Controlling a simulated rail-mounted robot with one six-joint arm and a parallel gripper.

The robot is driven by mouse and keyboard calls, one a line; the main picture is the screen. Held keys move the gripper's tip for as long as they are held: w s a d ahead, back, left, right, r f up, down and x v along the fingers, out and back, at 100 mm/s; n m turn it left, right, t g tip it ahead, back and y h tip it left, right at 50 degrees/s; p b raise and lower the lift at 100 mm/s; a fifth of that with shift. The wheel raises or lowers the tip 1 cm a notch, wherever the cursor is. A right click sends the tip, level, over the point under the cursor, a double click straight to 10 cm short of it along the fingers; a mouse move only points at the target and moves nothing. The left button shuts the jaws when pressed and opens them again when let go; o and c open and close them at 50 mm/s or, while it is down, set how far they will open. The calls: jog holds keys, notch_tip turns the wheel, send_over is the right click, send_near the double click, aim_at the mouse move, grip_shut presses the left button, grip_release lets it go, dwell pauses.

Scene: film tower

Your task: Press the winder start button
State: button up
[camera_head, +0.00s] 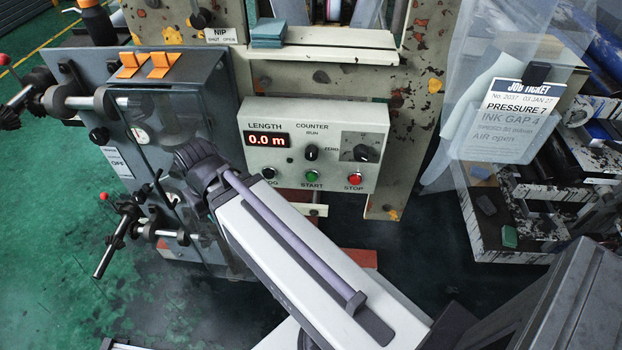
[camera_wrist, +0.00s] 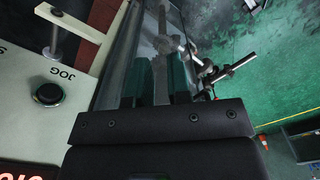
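The winder start button (camera_head: 312,176) is the green button above the word START on the beige counter panel (camera_head: 330,112). In the head view it sits between the black JOG button (camera_head: 268,173) and the red STOP button (camera_head: 355,178), and its face is clear. My arm's dark wrist end is left of and below the panel, and it hides the fingers there. In the wrist view, my gripper (camera_wrist: 163,85) has two dark green fingers with a narrow gap and nothing held between them. The JOG button (camera_wrist: 48,93) lies to their left; START is outside this view.
A grey cabinet (camera_head: 190,120) with orange switches (camera_head: 160,65), knobs and shafts stands left of the panel. The display (camera_head: 267,140) reads 0.0 m. A job ticket (camera_head: 519,98) hangs at right. Green floor (camera_head: 60,250) is open at lower left.

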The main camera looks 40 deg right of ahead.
grip_shut()
dwell(0.8)
